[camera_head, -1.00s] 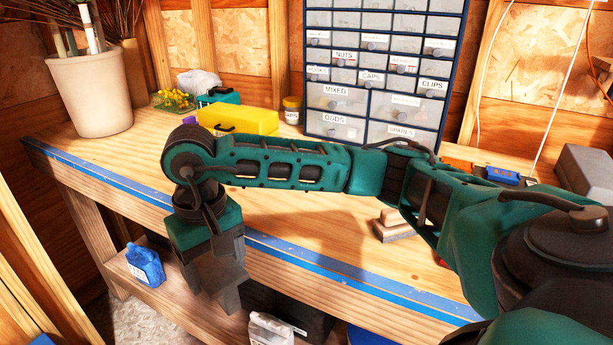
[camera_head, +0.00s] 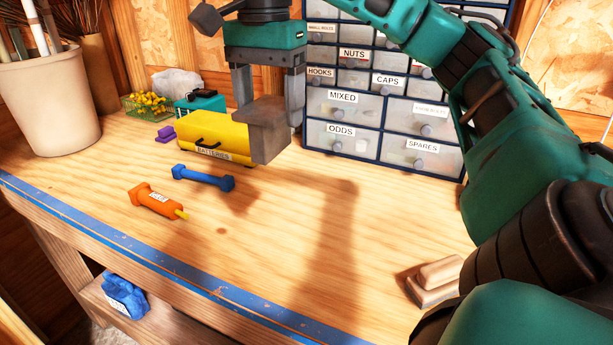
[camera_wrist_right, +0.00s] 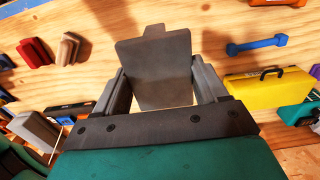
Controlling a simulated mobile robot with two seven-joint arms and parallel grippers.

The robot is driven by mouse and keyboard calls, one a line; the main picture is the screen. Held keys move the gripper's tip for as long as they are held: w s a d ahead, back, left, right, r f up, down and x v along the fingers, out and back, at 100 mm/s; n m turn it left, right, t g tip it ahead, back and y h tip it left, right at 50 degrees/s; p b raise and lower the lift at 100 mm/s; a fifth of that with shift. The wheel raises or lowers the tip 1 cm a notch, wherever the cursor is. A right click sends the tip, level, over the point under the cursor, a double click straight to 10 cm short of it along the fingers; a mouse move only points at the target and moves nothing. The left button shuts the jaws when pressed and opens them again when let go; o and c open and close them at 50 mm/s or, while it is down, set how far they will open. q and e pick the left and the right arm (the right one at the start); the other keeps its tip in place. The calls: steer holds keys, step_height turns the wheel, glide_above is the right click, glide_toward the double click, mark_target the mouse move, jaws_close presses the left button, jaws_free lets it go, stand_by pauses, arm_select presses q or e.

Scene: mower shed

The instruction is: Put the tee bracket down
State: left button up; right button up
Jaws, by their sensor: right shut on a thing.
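The tee bracket (camera_head: 270,137) is a grey, flat-faced piece held between the fingers of my right gripper (camera_head: 268,108). A shadow falls on the bench below and to the right. In the right wrist view the bracket (camera_wrist_right: 155,68) stands as a wide plate with a notched tab, between the two fingers (camera_wrist_right: 165,90). My left gripper is in no view.
Behind are the yellow batteries case (camera_head: 205,140) and the drawer cabinet (camera_head: 340,142). A blue dumbbell-shaped piece (camera_head: 203,179) and an orange tool (camera_head: 155,202) lie front left. A wooden block (camera_head: 436,280) lies at right. The bench middle is clear.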

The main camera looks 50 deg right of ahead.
mark_target(271, 139)
step_height(271, 139, down, 6)
steer(key=shift+r, duration=0.2)
step_height(271, 139, down, 13)
steer(key=b, duration=0.6)
steer(key=shift+f, duration=0.4)
steer(key=shift+f+b, duration=0.2)
steer(key=shift+b, duration=0.1)
steer(key=o, duration=0.8)
steer(key=shift+o, duration=0.2)
